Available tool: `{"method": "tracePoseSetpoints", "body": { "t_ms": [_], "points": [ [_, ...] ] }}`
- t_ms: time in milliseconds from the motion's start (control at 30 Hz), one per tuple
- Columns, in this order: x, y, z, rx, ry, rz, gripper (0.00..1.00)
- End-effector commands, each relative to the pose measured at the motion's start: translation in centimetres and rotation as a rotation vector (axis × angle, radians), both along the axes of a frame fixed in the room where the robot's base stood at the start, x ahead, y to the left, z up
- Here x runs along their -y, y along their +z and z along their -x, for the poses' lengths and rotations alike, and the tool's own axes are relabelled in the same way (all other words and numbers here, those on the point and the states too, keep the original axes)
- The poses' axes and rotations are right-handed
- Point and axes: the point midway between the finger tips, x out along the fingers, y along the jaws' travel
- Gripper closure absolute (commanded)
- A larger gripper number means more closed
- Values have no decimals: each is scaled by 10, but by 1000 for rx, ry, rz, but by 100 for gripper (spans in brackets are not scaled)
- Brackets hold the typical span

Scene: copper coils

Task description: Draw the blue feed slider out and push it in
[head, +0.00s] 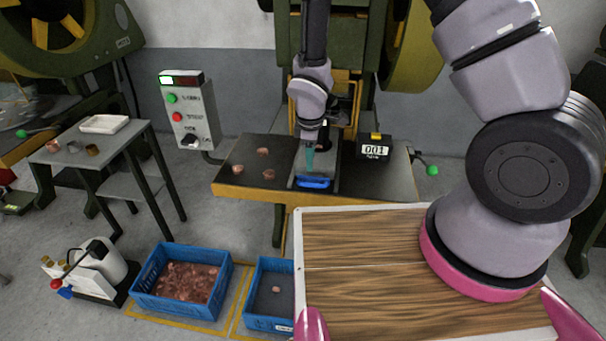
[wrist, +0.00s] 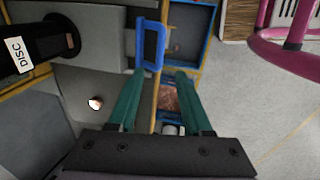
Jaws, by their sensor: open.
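The blue feed slider (head: 314,183) shows as a blue handle at the front edge of the press table, below my gripper. In the wrist view the slider (wrist: 152,45) is a blue loop just ahead of the fingertips, nearer the left finger. My gripper (head: 309,160) points down over the slider, with teal fingers. In the wrist view my gripper (wrist: 160,78) is open, its fingers apart with nothing held between them. Whether a finger touches the handle I cannot tell. The slider's rear part is partly hidden by my gripper in the head view.
Several copper pieces (head: 263,152) lie on the press table's left side. A black counter box (head: 376,147) stands right of the slider. Blue crates (head: 180,313) (head: 268,324) sit on the floor below. A control box (head: 190,110) stands at the left.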

Motion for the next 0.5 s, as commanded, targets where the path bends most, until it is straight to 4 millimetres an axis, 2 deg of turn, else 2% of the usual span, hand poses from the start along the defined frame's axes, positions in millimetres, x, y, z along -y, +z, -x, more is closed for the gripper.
{"method": "tracePoseSetpoints", "body": {
  "t_ms": [167,500],
  "points": [
    [1,-20,-3,-2,4,2,50],
    [3,-81,-14,-3,0,3,50]
  ]
}}
